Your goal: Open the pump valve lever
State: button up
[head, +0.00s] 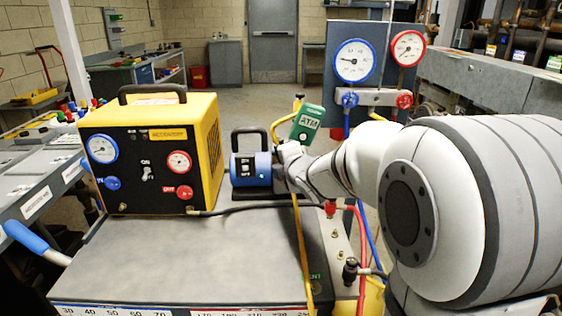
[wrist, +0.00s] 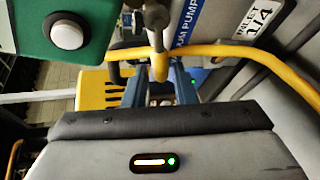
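The blue vacuum pump (head: 250,168) stands on the grey bench top beside the yellow machine. A green box marked ATM (head: 307,122) sits above its right side, and the box is also close at upper left in the wrist view (wrist: 62,40). A metal fitting with a yellow end (wrist: 159,45) stands ahead of my gripper, perhaps the valve lever; I cannot tell for sure. My gripper (wrist: 160,90) has its two fingers apart, with the fitting's yellow end just beyond or between the tips. In the head view my wrist hides the pump's right end and the fingers.
A yellow hose (wrist: 240,50) arcs close across the front of my gripper. The yellow machine (head: 150,150) stands left of the pump. Blue (head: 354,60) and red (head: 408,48) gauges stand behind. Red and blue hoses hang at right. The front bench top (head: 190,260) is clear.

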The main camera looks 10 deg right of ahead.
jog(key=shift+s+d, duration=0.1)
jog(key=shift+d, duration=0.1)
jog(key=shift+s, duration=0.1)
jog(key=p+v, duration=0.1)
jog(key=v, duration=0.6)
jog(key=shift+s, duration=0.3)
jog(key=shift+r, duration=0.15)
jog(key=shift+c, duration=0.2)
